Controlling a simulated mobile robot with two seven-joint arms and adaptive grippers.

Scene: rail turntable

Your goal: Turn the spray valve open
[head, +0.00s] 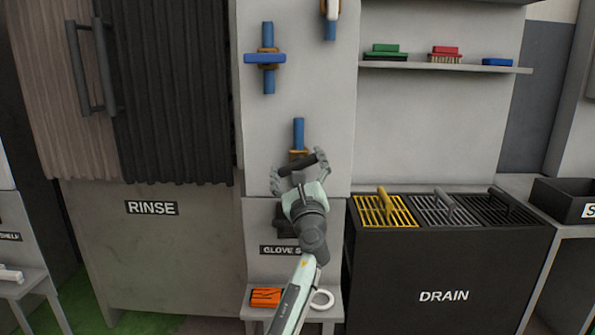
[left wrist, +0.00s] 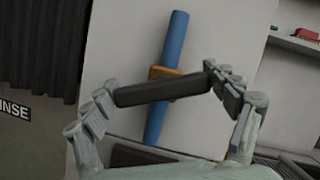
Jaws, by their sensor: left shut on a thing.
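A valve with a black bar handle (head: 303,165) sits on a vertical blue pipe (head: 298,132) on the grey wall panel. Its brass-coloured body shows behind the handle in the left wrist view (left wrist: 182,72). The handle lies crosswise to the pipe, slightly tilted, with its right end higher in the head view. My left gripper (head: 299,170) is shut on the handle, one finger at each end; this also shows in the left wrist view (left wrist: 162,90). The lower pipe is partly hidden by my gripper in the head view. My right gripper is not in view.
A blue-handled valve (head: 264,58) is higher left on the panel; a white-handled one (head: 331,10) is cut off at the top. A brush shelf (head: 450,68) and DRAIN cabinet (head: 440,270) are right. RINSE cabinet (head: 150,250) is left. An orange item (head: 266,297) lies below.

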